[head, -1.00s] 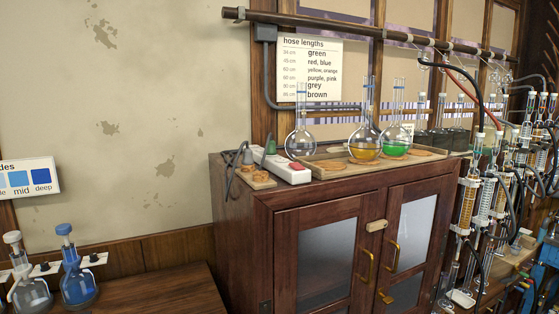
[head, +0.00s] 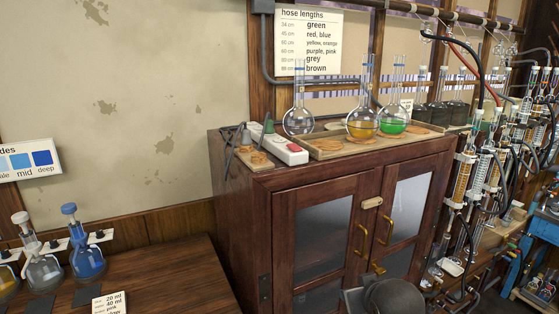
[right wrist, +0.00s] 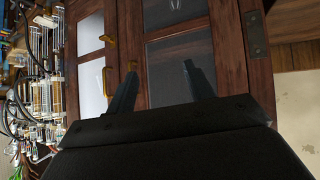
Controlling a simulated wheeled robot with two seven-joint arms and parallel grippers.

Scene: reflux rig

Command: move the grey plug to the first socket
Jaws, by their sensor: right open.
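The grey plug (head: 246,137) stands at the left end of the cabinet top, by a small wooden block (head: 256,161). The sockets are too small to tell apart. My right gripper (right wrist: 160,85) is open and empty in the right wrist view, facing the cabinet doors. In the head view only a dark part of my arm shows at the bottom, in front of the cabinet. My left gripper is not in view.
The wooden cabinet (head: 265,210) has glass doors with brass handles. A tray (head: 330,152) with flasks of amber and green liquid stands right of the strip. Glass columns and hoses (head: 480,160) crowd the right. A lower bench (head: 165,280) at left holds more flasks.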

